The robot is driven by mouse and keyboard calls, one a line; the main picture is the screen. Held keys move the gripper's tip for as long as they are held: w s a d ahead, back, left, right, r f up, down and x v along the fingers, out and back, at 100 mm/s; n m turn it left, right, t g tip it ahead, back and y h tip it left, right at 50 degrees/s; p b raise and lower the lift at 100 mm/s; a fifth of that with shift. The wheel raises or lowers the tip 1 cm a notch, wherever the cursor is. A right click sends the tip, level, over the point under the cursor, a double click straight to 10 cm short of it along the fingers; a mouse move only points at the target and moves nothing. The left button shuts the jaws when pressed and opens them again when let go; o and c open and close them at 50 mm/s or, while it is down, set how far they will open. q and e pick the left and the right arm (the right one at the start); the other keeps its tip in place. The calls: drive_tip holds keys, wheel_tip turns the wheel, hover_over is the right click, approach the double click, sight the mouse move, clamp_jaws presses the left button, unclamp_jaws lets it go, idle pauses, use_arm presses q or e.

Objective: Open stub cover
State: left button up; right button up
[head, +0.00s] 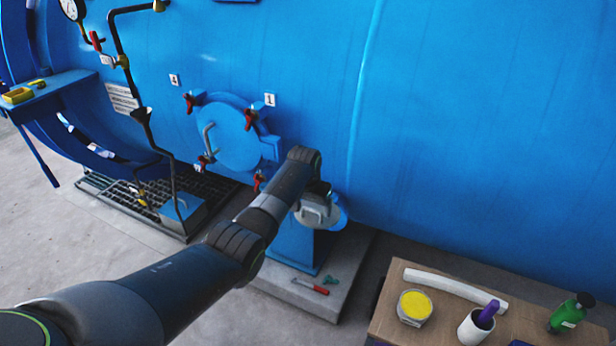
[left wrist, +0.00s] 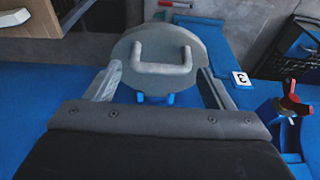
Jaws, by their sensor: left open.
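The stub cover is a grey round disc with a U-shaped handle (left wrist: 160,68), seen close up in the left wrist view. Small blue parts show at its lower edge there. In the head view the grey cover (head: 316,212) is at the blue stub, low on the vessel, partly covered by my arm. My left gripper (left wrist: 158,88) is open, with one finger on each side of the cover and handle. I cannot tell whether the fingers touch it. In the head view the left gripper (head: 318,192) is mostly hidden by its wrist. My right gripper is not in view.
A round blue hatch (head: 228,137) with red-handled clamps is left of the stub. A wooden table (head: 395,330) at lower right holds a white tube, a yellow-topped jar, a cup and a green bottle. Red-handled tools (head: 312,286) lie on the plinth below.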

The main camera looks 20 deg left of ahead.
use_arm(q)
drive_tip(key=b+v, duration=0.2)
drive_tip(key=v, duration=1.3)
drive_tip(key=shift+w, duration=0.15)
drive_tip(key=s+a+f+n+b, duration=0.1)
drive_tip(key=s+a+f, duration=0.15)
drive_tip(key=f, duration=1.05)
drive_tip(key=s+a+f, duration=0.2)
drive_tip(key=s+f, duration=0.1)
drive_tip(key=f, duration=1)
drive_tip(key=s+a+f, duration=0.3)
drive_tip(key=s+f, duration=0.8)
drive_tip(key=f, duration=0.4)
drive_tip(key=s+a+f+n+g+y+b, duration=0.1)
drive_tip(key=s+f, duration=0.7)
drive_tip(key=s, duration=0.3)
drive_tip(key=s+a+f+b, duration=0.1)
drive_tip(key=s+a+f, duration=0.1)
drive_tip(key=s+f, duration=0.85)
drive_tip(key=s, duration=1)
drive_tip(key=s+f, duration=0.2)
drive_tip(key=s, duration=0.9)
drive_tip(key=shift+s+d+g, duration=0.25)
drive_tip(key=shift+s+g, duration=0.05)
drive_tip(key=shift+s, duration=0.1)
